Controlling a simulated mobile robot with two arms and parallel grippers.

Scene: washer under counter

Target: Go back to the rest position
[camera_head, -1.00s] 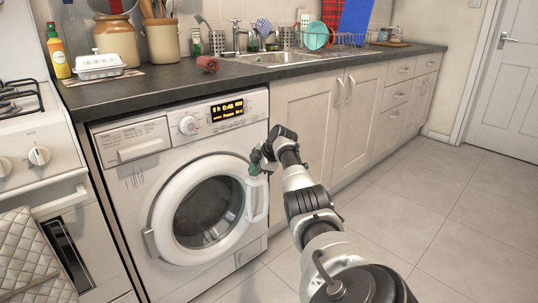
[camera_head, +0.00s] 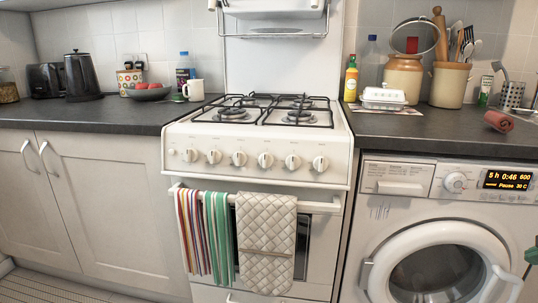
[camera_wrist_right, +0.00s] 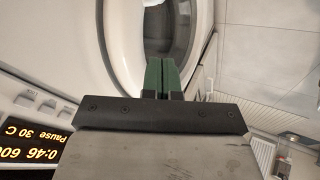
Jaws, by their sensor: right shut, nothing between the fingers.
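My right gripper (camera_wrist_right: 161,76) shows in the right wrist view with its two green fingers together and nothing between them. They are in front of the washing machine's round door, and I cannot tell whether they touch it. In the head view only a bit of the right gripper (camera_head: 531,256) shows at the right edge, beside the door's handle side. The white washing machine (camera_head: 400,215) has its round door (camera_head: 382,282) looking shut, and its display reads "Pause". My left gripper is not in view.
A white gas cooker (camera_head: 255,160) stands left of the washing machine, with a striped towel (camera_head: 204,235) and a quilted cloth (camera_head: 266,245) on its rail. The dark worktop (camera_head: 430,125) holds jars, a bottle and a red rolled cloth (camera_head: 498,121). Floor shows at lower left.

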